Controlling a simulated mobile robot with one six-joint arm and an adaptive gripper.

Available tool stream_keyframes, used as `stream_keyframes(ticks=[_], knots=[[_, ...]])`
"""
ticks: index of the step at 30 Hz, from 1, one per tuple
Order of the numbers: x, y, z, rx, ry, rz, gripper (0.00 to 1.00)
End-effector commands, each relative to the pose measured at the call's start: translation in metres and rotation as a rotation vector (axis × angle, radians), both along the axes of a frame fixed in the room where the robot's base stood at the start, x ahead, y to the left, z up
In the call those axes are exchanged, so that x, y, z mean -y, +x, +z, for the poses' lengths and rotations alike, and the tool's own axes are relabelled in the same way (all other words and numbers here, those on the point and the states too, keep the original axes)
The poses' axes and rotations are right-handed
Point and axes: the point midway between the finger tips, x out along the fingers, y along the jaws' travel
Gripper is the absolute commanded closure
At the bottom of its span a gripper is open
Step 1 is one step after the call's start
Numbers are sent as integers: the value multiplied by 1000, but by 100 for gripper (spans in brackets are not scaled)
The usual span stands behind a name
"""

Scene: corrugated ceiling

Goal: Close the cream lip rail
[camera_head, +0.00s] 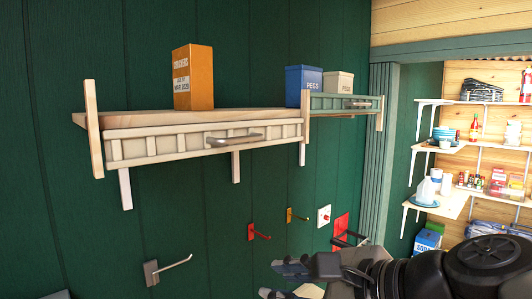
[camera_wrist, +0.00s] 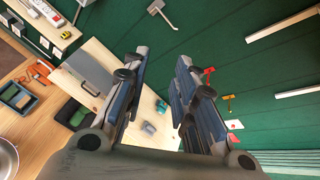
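The cream lip rail (camera_head: 200,140) is a slatted cream strip along the front of the wall shelf (camera_head: 145,118) in the head view. It has a grey bar handle (camera_head: 234,139) right of its middle. It hangs at and below the shelf board's front edge, leaving the board's top open in front. My gripper (camera_head: 272,279) is below and to the right of the rail, apart from it, with its fingers pointing left. The wrist view shows my gripper (camera_wrist: 160,56) open, with nothing between the fingers. The rail is not clearly identifiable in the wrist view.
A green lip rail (camera_head: 345,104) stands raised at the shelf's right section. An orange box (camera_head: 193,78), a blue tin (camera_head: 304,84) and a cream tin (camera_head: 338,83) stand on the shelf. Wall hooks (camera_head: 165,270) stick out below. A stocked side shelf (camera_head: 440,205) is at right.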

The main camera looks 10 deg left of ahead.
Motion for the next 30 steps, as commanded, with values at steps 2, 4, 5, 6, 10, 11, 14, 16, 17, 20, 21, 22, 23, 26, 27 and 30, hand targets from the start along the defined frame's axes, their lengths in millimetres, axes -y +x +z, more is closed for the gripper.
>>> stream_keyframes(ticks=[2,4,5,6,10,11,14,16,17,20,21,22,23,26,27,30], knots=[[-4,24,62,-81,231,-95,82],[-4,39,95,-139,391,-149,87],[-3,44,106,-159,448,-166,89],[-3,49,118,-182,508,-183,92],[-3,58,135,-220,608,-205,100],[-4,60,136,-223,614,-205,100],[-12,66,134,-226,618,-204,100],[-21,73,131,-227,615,-202,100],[-25,76,130,-229,616,-202,100],[-41,90,127,-228,614,-201,100],[-48,96,125,-228,613,-202,100],[-53,101,125,-228,614,-201,100],[-58,105,124,-226,613,-202,100],[-73,119,121,-226,613,-202,100],[-78,124,120,-225,611,-204,100],[-73,121,143,-217,614,-207,100]])
